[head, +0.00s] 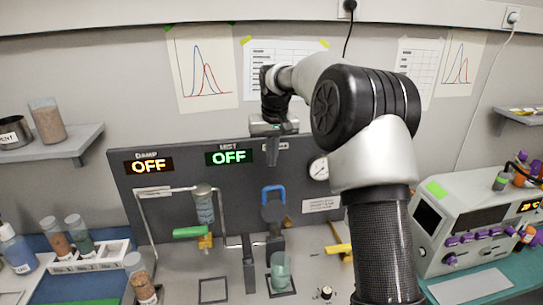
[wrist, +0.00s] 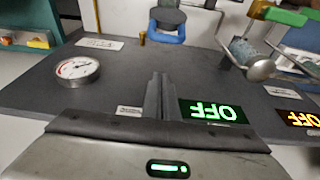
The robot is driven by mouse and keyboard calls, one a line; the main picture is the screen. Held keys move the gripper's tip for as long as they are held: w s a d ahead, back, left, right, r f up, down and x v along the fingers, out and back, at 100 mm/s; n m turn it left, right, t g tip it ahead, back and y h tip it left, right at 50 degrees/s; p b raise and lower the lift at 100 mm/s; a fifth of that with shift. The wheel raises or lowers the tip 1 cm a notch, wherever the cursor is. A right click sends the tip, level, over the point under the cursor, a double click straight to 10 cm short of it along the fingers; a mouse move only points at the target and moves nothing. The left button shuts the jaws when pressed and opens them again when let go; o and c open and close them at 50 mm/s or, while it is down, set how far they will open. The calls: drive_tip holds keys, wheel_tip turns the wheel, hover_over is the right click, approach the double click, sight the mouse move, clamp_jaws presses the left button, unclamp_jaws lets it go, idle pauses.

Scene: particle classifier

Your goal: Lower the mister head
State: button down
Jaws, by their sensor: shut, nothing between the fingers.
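The mister head, which I take to be the dark grey piece (head: 273,212) with a blue loop handle (head: 272,189), is on the front of the grey panel in the head view. It stands above a translucent green cup (head: 280,268). In the wrist view the blue handle (wrist: 168,38) and dark round piece (wrist: 168,16) appear at the top. My gripper (head: 272,158) is shut and empty, fingers pointing down, near the panel's top edge and above the handle, apart from it. Its closed fingers also show in the wrist view (wrist: 157,90).
The grey panel (head: 130,190) carries DAMP (head: 148,166) and MIST (head: 229,157) displays, both reading OFF, and a gauge (head: 319,168). A green lever (head: 190,232) and yellow lever (head: 338,249) stick out. A white instrument (head: 465,215) stands right; a vial rack (head: 90,262) stands left.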

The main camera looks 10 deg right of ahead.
wheel_tip(320, 180, down, 6)
drive_tip(key=s, duration=0.2)
drive_tip(key=shift+p, duration=0.4)
drive_tip(key=shift+s, duration=0.15)
drive_tip(key=shift+f+b, duration=0.15)
drive_tip(key=shift+b, duration=0.4)
